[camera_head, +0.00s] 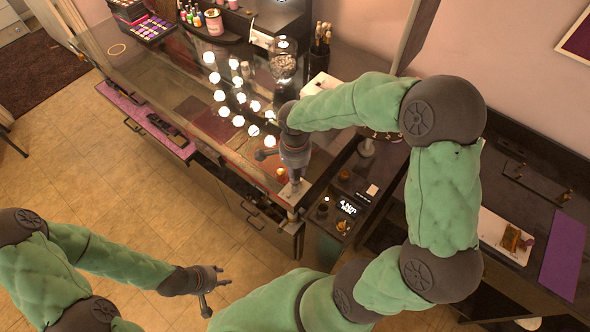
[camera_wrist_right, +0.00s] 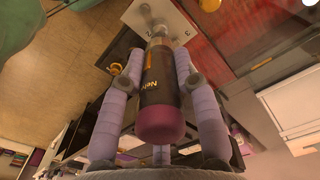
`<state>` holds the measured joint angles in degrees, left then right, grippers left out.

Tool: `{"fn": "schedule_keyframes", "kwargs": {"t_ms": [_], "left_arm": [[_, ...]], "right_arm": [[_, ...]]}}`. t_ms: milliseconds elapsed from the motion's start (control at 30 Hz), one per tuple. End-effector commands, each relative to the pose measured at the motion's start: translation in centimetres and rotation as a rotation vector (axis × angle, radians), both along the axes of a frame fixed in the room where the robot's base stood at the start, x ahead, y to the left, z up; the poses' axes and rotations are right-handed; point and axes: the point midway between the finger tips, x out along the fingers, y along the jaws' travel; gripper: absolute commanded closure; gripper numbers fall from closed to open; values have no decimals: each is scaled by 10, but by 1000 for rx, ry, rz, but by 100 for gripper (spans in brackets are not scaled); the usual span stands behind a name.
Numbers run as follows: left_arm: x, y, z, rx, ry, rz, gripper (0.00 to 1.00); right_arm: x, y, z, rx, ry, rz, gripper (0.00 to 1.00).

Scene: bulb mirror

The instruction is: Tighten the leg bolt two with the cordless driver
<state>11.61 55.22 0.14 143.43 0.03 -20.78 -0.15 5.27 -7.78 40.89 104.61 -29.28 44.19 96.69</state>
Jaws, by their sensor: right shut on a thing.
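The cordless driver (camera_wrist_right: 160,80) is a dark cylinder with a maroon end and pale lettering. My right gripper (camera_wrist_right: 160,66) is shut on it, with a lilac finger on each side. The driver's far end is over a pale plate (camera_wrist_right: 166,22) with dark number marks and a grey round part; I cannot tell whether its tip touches a bolt. In the head view, my right gripper (camera_head: 293,178) is at the near corner of the glass-topped vanity, above the pale plate (camera_head: 293,193). The leg bolt two is not clearly visible. My left gripper (camera_head: 213,284) is open and empty over the tiled floor.
A dark side counter (camera_head: 520,188) with a purple mat (camera_head: 565,250) is at the right. The tiled floor (camera_head: 120,180) is open.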

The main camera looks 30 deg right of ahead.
Motion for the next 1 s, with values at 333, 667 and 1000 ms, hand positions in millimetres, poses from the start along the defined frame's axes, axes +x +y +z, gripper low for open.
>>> {"fn": "schedule_keyframes", "kwargs": {"t_ms": [333,667,1000], "left_arm": [[0,0,-6,0,0,0,60],[0,0,-8,0,0,0,60],[0,0,-12,0,0,0,60]], "right_arm": [[0,0,-3,0,-1,0,100],[-1,1,-5,1,2,1,100],[-2,1,-5,1,6,2,100]]}}
